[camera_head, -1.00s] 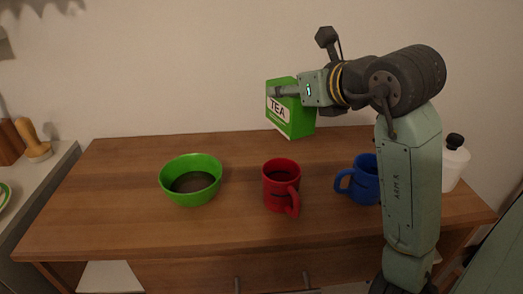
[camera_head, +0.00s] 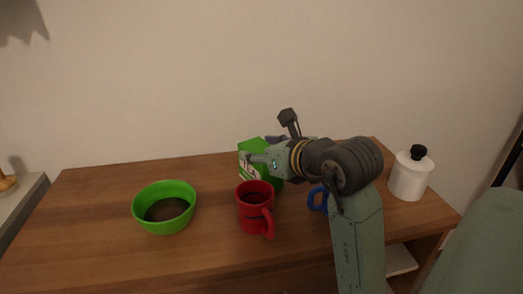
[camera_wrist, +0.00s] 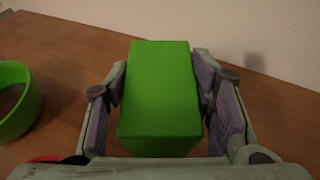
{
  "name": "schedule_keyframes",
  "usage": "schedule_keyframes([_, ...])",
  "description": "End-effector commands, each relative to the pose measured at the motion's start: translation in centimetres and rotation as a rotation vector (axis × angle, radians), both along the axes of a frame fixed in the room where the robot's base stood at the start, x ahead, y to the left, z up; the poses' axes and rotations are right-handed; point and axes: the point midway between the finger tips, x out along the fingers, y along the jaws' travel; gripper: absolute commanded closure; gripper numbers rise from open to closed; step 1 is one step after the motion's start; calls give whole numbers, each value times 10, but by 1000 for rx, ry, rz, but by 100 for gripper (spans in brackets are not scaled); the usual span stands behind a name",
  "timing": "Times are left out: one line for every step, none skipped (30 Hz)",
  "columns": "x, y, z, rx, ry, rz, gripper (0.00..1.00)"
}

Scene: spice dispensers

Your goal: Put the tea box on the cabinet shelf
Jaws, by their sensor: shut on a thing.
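The green tea box (camera_head: 254,149) is at the back of the wooden tabletop in the head view, behind the red mug, which hides its lower part. My gripper (camera_head: 262,160) is shut on it. In the wrist view my gripper (camera_wrist: 160,88) has a purple pad on each side of the box (camera_wrist: 160,85), which fills the space between the fingers. I cannot tell if the box touches the tabletop. I cannot make out the cabinet shelf for certain.
A red mug (camera_head: 254,208) stands close in front of the box. A green bowl (camera_head: 150,221) is to the left. A blue mug (camera_head: 317,199) is partly hidden by my arm. A white jar (camera_head: 410,178) stands at the right end of the wooden table (camera_head: 90,215).

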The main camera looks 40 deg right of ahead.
Motion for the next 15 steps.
schedule_keyframes([0, 0, -2, 0, -1, 0, 86])
schedule_keyframes([0, 0, -3, 0, -1, 0, 86])
schedule_keyframes([0, 0, -4, 0, -1, 0, 86])
schedule_keyframes([0, 0, -3, 0, 0, 0, 48])
schedule_keyframes([0, 0, -3, 0, 0, 0, 46])
schedule_keyframes([0, 0, -3, 1, 0, 0, 44])
schedule_keyframes([0, 0, -3, 1, 0, 0, 42])
schedule_keyframes([0, 0, -3, 1, 0, 0, 40])
schedule_keyframes([0, 0, -3, 1, 0, 0, 37])
schedule_keyframes([0, 0, -3, 1, 0, 0, 35])
schedule_keyframes([0, 0, -3, 1, 0, 0, 33])
schedule_keyframes([0, 0, -3, 1, 0, 0, 31])
schedule_keyframes([0, 0, -3, 1, 0, 0, 30])
schedule_keyframes([0, 0, -3, 1, 0, 0, 30])
schedule_keyframes([0, 0, -3, 1, 0, 0, 30])
